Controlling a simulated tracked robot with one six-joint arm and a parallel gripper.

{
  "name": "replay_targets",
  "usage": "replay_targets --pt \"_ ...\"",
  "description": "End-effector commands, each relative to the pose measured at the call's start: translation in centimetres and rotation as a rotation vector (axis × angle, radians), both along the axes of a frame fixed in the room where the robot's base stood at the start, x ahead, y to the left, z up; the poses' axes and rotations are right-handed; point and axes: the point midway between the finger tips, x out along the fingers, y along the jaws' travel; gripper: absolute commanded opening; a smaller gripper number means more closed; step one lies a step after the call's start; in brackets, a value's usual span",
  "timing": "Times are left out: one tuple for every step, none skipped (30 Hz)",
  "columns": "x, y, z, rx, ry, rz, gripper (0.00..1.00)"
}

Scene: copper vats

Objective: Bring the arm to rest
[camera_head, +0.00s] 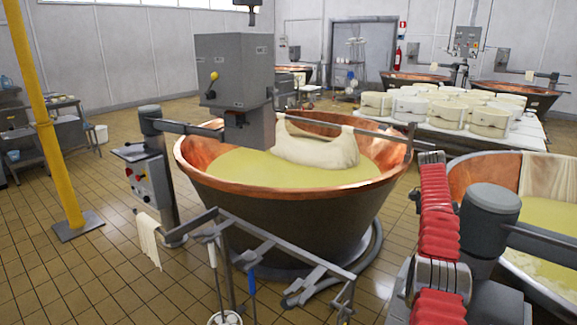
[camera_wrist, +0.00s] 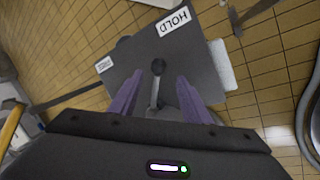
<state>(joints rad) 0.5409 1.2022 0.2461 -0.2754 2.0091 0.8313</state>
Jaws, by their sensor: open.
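My gripper (camera_wrist: 161,78) shows in the wrist view as two purple fingers, open, with a wide gap between them. A lever with a dark round knob (camera_wrist: 158,66) appears between the fingertips, with clear space on both sides of it; nothing is gripped. The lever stands on a grey panel (camera_wrist: 196,62) with a white label reading HOLD and a second, smaller label, too small to read. The fingers hide part of the panel. I cannot make out my gripper in the head view.
A copper vat (camera_head: 290,228) with yellowish liquid and a hanging white mass stands mid-view. A yellow post (camera_head: 45,120) stands left; a second vat (camera_head: 480,172) is right. Tiled floor (camera_head: 60,280) is clear at left.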

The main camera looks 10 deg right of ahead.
Motion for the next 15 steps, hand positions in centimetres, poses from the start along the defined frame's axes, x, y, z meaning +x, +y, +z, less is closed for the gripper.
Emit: replay_targets --pt "0.1 0.1 0.3 -0.001 -0.003 0.005 0.43" --pt "0.2 0.2 0.4 0.001 -0.006 0.010 0.43" --pt "0.3 0.4 0.8 0.000 -0.009 0.018 0.43" --pt "0.4 0.6 1.1 0.002 -0.013 0.026 0.43" --pt "0.6 0.9 1.4 0.003 -0.018 0.036 0.43" --pt "0.8 1.2 2.0 0.004 -0.025 0.052 0.43" --pt "0.9 1.5 2.5 0.004 -0.031 0.065 0.43" --pt "1.1 1.8 2.9 0.006 -0.037 0.078 0.43" --pt "1.3 2.3 3.6 0.007 -0.045 0.098 0.43" --pt "1.4 2.6 4.2 0.007 -0.053 0.114 0.43" --pt "1.6 3.0 4.7 0.009 -0.059 0.130 0.43" --pt "1.8 3.6 5.4 0.010 -0.069 0.152 0.43" --pt "1.9 4.0 5.9 0.012 -0.076 0.168 0.43" --pt "1.9 4.4 6.4 0.013 -0.083 0.184 0.43" --pt "2.1 4.9 7.0 0.015 -0.094 0.205 0.43"
